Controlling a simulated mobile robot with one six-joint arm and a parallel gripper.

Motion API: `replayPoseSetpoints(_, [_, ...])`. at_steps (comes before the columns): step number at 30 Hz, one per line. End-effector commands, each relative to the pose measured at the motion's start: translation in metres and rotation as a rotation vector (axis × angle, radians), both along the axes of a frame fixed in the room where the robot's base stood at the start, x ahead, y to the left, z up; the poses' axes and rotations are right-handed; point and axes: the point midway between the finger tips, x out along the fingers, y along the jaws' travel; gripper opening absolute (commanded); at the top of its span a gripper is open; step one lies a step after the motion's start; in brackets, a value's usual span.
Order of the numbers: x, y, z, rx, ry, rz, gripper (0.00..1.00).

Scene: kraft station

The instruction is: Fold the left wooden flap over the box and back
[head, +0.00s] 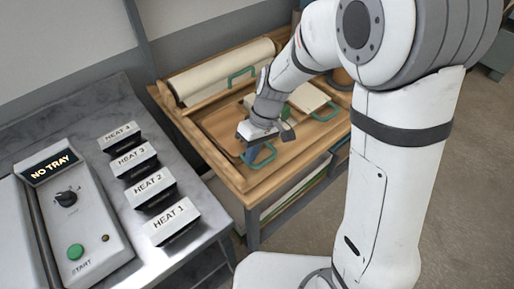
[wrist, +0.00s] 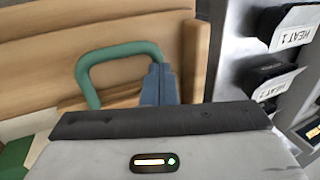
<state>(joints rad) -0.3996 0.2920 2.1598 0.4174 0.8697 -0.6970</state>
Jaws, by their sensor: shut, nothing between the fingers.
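A wooden work table (head: 245,180) holds a brown wooden panel (head: 222,125), which appears to be the left flap, lying low and roughly flat. A green loop handle (head: 263,158) is at its near side, just below my gripper (head: 262,141). In the wrist view, the green handle (wrist: 120,52) stands up from the wood, and my gripper's blue-grey fingertips (wrist: 158,84) are shut beside its right end. I cannot tell whether they touch it. The box is largely hidden behind my wrist; a small green-and-white part shows there.
Another pale panel (head: 308,97) with a handle is to the right. A metal counter (head: 100,95) with several heat blocks and a "NO TRAY" control unit (head: 75,215) stands left.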

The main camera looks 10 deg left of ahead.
Motion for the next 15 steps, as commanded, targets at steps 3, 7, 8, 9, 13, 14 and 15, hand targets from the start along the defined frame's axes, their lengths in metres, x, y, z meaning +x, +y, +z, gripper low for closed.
replayPoseSetpoints(3, [0.000, -0.001, 0.000, 0.000, 0.002, -0.004, 0.00])
replayPoseSetpoints(7, [0.001, -0.002, 0.000, 0.000, 0.002, -0.005, 0.00])
replayPoseSetpoints(8, [0.001, -0.002, 0.000, -0.001, 0.002, -0.006, 0.00])
replayPoseSetpoints(9, [0.001, -0.002, 0.000, -0.001, 0.002, -0.006, 0.00])
replayPoseSetpoints(13, [0.002, -0.004, 0.005, -0.001, 0.001, -0.005, 0.00])
replayPoseSetpoints(14, [0.003, -0.005, 0.008, -0.001, 0.001, -0.005, 0.00])
replayPoseSetpoints(15, [0.004, -0.006, 0.013, -0.001, 0.001, -0.005, 0.00])
